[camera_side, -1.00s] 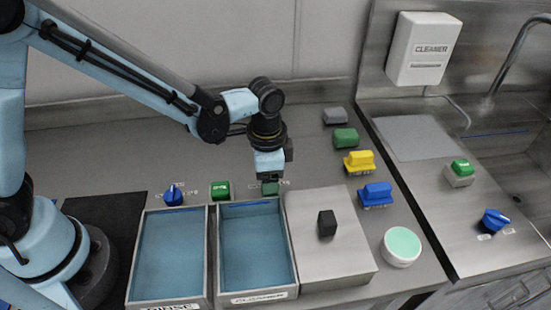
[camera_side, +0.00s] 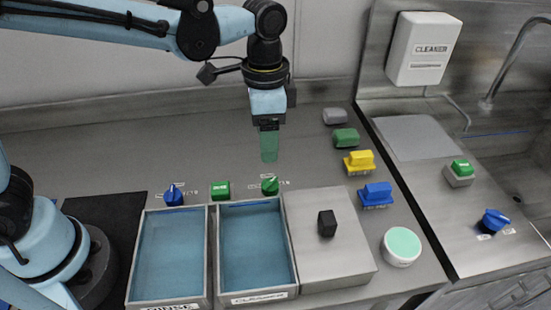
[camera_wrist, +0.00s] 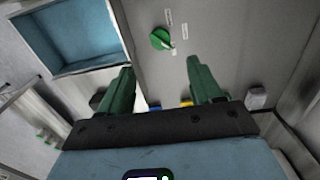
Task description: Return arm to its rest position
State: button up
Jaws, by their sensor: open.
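My gripper (camera_side: 269,150) hangs upright above the back part of the steel counter, its green fingers pointing down. In the wrist view my gripper (camera_wrist: 160,85) shows its two green fingers apart with nothing between them. A green knob (camera_side: 270,186) stands on the counter below the fingertips, clear of them. The knob also shows in the wrist view (camera_wrist: 159,39), beyond the fingers.
Two open trays with blue insides, the left one (camera_side: 136,255) and the right one (camera_side: 292,262), stand in front. A lidded steel box (camera_side: 345,255), blue knob (camera_side: 173,195), green button (camera_side: 220,190), yellow brush (camera_side: 358,161) and blue brush (camera_side: 376,194) are nearby. The upper space is clear.

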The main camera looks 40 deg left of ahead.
jog(key=shift+r, duration=0.1)
jog(key=s+a+n+t, duration=0.3)
jog(key=a+n, duration=0.1)
jog(key=a, duration=0.3)
jog(key=s+a+n+t, duration=0.3)
jog(key=a+n+t, duration=0.1)
jog(key=a, duration=0.4)
jog(key=shift+s+a+r+n, duration=0.15)
jog(key=shift+s+r+n, duration=0.3)
jog(key=shift+n, duration=0.15)
dwell(5.3)
